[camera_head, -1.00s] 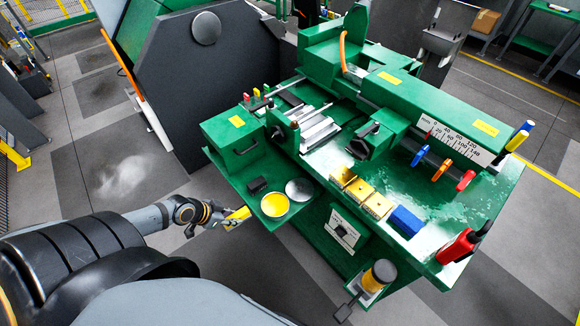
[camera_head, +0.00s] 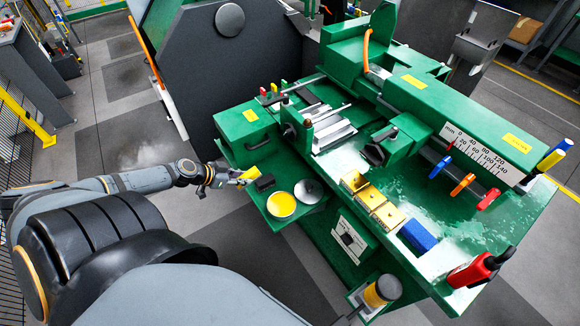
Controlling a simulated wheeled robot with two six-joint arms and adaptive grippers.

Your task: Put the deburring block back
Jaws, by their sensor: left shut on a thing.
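My left gripper (camera_head: 226,176) is shut on a small yellow block (camera_head: 250,173), which I take to be the deburring block. It holds the block at the left edge of the green side shelf (camera_head: 313,209) of the machine. The block is close beside a black block (camera_head: 264,182) on that shelf. I cannot tell whether the held block touches the shelf. The gripper's fingers are small and partly hidden. My right gripper is not in view.
The shelf also bears a yellow round tin (camera_head: 281,205) and a grey disc (camera_head: 308,191). A green box with a handle (camera_head: 247,131) rises behind the shelf.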

